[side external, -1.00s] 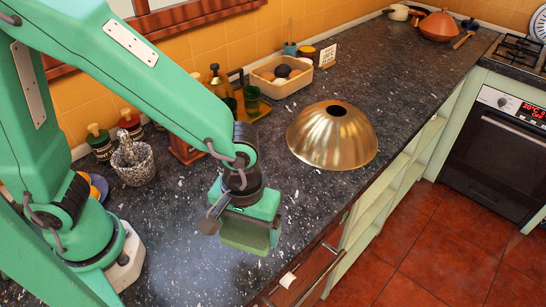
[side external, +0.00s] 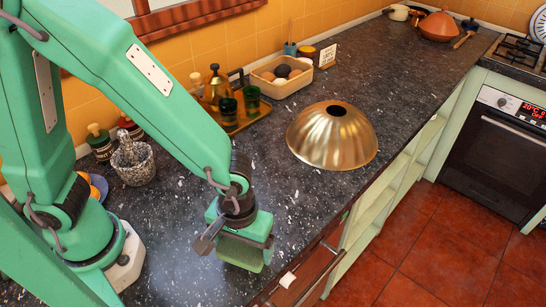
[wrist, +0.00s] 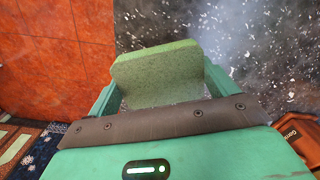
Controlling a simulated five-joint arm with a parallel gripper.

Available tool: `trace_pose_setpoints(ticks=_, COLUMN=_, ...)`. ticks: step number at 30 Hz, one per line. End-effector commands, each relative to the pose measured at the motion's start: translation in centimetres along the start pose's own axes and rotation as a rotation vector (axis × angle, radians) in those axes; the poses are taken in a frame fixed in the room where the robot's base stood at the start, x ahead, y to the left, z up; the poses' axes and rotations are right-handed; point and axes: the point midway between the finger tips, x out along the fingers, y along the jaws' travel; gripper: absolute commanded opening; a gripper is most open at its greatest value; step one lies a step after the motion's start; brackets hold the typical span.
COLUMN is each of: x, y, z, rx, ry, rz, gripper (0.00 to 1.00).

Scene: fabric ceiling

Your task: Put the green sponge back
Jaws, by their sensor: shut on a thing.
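The green sponge (side external: 240,253) is held in my gripper (side external: 242,244) above the front part of the dark speckled counter (side external: 190,230). In the side view it hangs below the gripper body, near the counter's front edge; I cannot tell how far it is above the surface. In the wrist view the sponge (wrist: 158,75) fills the space between the two fingers of my gripper (wrist: 158,88), which are shut on it. Its top edge sticks out past the fingers, with counter and red floor behind it.
A brass dome (side external: 333,137) stands to the right. A mortar (side external: 133,162) is at the left. A drawer front (side external: 300,285) is below the counter edge. Counter around the dome is clear.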

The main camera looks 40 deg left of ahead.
Motion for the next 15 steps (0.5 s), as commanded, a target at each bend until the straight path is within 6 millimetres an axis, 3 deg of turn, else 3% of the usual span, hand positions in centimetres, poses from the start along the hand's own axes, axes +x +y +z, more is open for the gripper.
trace_pose_setpoints(ticks=5, x=0.3, y=0.0, z=0.0, rx=0.0, ry=-0.001, rz=-0.002, gripper=0.6)
trace_pose_setpoints(ticks=15, x=2.9, y=0.0, z=0.0, rx=0.0, ry=-0.001, rz=-0.002, gripper=0.6)
